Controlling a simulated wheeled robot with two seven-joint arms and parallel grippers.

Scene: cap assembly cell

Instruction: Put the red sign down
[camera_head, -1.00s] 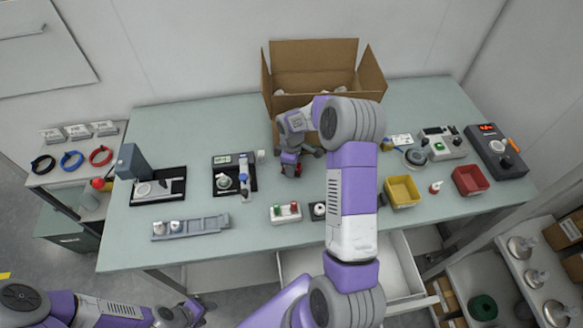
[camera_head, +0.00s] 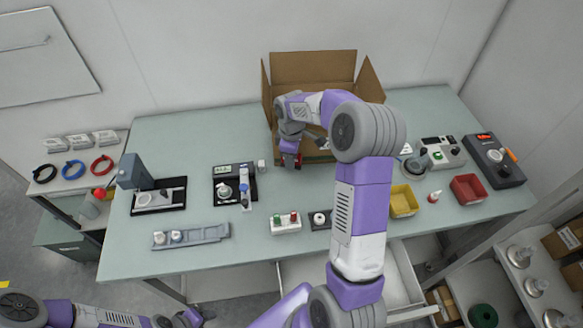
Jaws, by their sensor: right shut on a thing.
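My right gripper (camera_head: 291,157) is over the back middle of the table, just in front of the open cardboard box. It is shut on the red sign (camera_head: 298,161), of which only a small red patch shows beside the fingers. The gripper hides the rest of the sign, and I cannot tell whether it touches the table. My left gripper (camera_head: 188,319) is low at the bottom edge, in front of the table and away from the sign. Its fingers are too small and cut off to read.
The cardboard box (camera_head: 312,67) stands at the back. A black-based fixture (camera_head: 222,170) is left of the gripper, and a button box (camera_head: 285,223) is in front. Yellow (camera_head: 403,201) and red (camera_head: 468,189) bins stand right. Bare table (camera_head: 200,130) lies at the back left.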

